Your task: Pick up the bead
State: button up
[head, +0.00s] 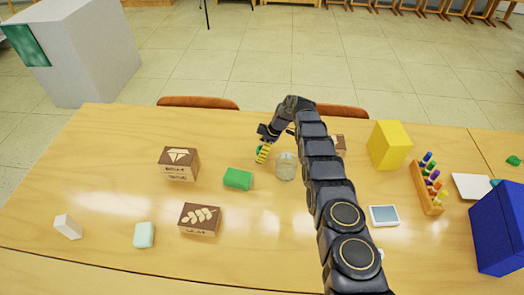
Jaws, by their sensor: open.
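My gripper (264,148) is at the end of my dark arm, pointing down over the middle of the table. A yellow-and-dark striped part shows at its lower end. It is open, though the gap between the fingers is hard to see. A small green thing (258,149) shows right beside the striped part, mostly hidden by it. It may be the bead; it is too small to be sure, and I cannot tell whether the gripper touches it.
A clear glass (285,172) stands just right of my gripper. A green block (237,179) lies to the lower left. Brown boxes (179,163) (199,219) stand at left. A yellow block (389,145), coloured peg rack (428,186) and blue box (499,230) are at right.

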jog(key=c, duration=0.9)
jog(key=shift+r, duration=0.1)
